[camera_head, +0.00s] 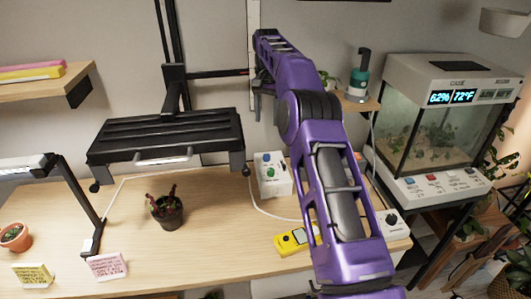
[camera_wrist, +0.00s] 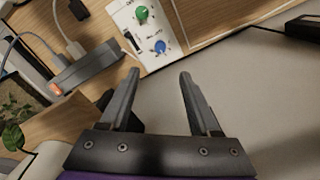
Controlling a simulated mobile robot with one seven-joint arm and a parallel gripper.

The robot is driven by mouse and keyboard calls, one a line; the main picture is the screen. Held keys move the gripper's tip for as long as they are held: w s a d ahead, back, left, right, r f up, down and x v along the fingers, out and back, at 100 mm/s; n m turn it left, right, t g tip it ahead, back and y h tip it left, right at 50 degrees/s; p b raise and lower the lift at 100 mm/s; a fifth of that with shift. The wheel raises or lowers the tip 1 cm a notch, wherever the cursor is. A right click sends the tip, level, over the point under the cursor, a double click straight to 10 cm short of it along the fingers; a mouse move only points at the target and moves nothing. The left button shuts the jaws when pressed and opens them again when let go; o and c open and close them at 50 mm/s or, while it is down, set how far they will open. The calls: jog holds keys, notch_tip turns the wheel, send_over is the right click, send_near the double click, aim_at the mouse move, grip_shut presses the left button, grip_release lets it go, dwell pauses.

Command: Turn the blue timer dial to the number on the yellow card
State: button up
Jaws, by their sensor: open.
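A white control box (camera_head: 272,180) stands at the back of the wooden bench, with a blue dial (camera_head: 266,157) above a green dial (camera_head: 271,173). In the wrist view the box lies ahead of my gripper, with its blue dial (camera_wrist: 160,47) nearer the fingers than its green dial (camera_wrist: 141,14). My gripper (camera_wrist: 159,74) is open and empty, its fingers apart and the blue dial showing just past the gap between the tips. The yellow card (camera_head: 34,275) stands at the bench's front left; its writing is too small to read.
A pink card (camera_head: 107,265) stands beside the yellow card. A potted plant (camera_head: 167,211) and a yellow meter (camera_head: 291,241) are on the bench. A black lamp panel (camera_head: 166,137) hangs left of the box. A power strip (camera_wrist: 85,70) lies left of my fingers.

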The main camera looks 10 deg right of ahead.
aim_at(267, 155)
notch_tip(267, 155, down, 14)
jog(key=shift+f+b, duration=0.25)
jog(key=shift+b, duration=0.9)
grip_shut()
